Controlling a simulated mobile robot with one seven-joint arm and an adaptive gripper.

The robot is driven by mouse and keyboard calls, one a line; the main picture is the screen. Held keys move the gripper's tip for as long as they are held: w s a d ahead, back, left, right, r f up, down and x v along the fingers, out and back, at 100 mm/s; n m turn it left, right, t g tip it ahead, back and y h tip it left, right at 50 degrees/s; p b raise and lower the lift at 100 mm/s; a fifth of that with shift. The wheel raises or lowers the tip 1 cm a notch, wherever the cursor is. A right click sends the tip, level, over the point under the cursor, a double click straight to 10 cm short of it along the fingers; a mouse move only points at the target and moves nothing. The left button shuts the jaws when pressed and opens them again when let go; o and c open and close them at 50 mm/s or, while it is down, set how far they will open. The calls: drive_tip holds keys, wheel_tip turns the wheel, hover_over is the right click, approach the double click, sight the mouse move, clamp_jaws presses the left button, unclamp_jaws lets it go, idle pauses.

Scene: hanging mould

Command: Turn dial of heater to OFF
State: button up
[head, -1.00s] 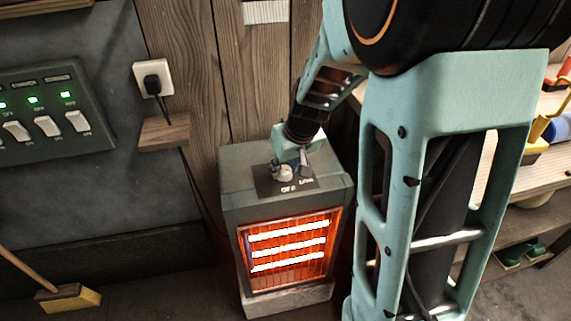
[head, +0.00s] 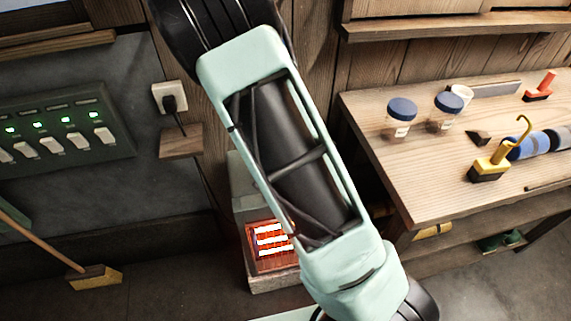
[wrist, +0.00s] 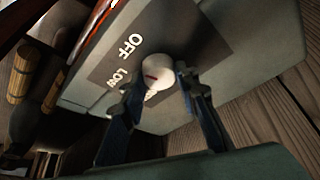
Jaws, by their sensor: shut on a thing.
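The heater (head: 242,183) stands on the floor, mostly behind my arm in the head view, and its bars (head: 270,240) glow orange and white. In the wrist view its top panel (wrist: 245,30) carries a dark plate with a pale round dial (wrist: 158,68). The OFF label (wrist: 130,45) and the LOW label (wrist: 121,77) show beside the dial; another label is mostly hidden by a finger. A red mark on the dial faces roughly toward LOW. My gripper (wrist: 160,79) is shut on the dial, one finger on each side. The head view hides dial and gripper behind my arm.
A wooden workbench (head: 440,165) with jars and tools stands right of the heater. A switch panel (head: 65,135) and a plugged socket (head: 171,98) are on the wall at left. A broom (head: 95,277) rests on the floor at left.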

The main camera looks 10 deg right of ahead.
drive_tip(key=shift+m+g+h+p, duration=0.3)
drive_tip(key=shift+m+h+p, duration=0.1)
drive_tip(key=shift+m+p, duration=0.95)
drive_tip(key=shift+a, duration=0.1)
drive_tip(key=o, duration=1.1)
drive_tip(key=shift+o, duration=0.2)
drive_tip(key=v, duration=1.2)
drive_tip(key=shift+w, duration=0.2)
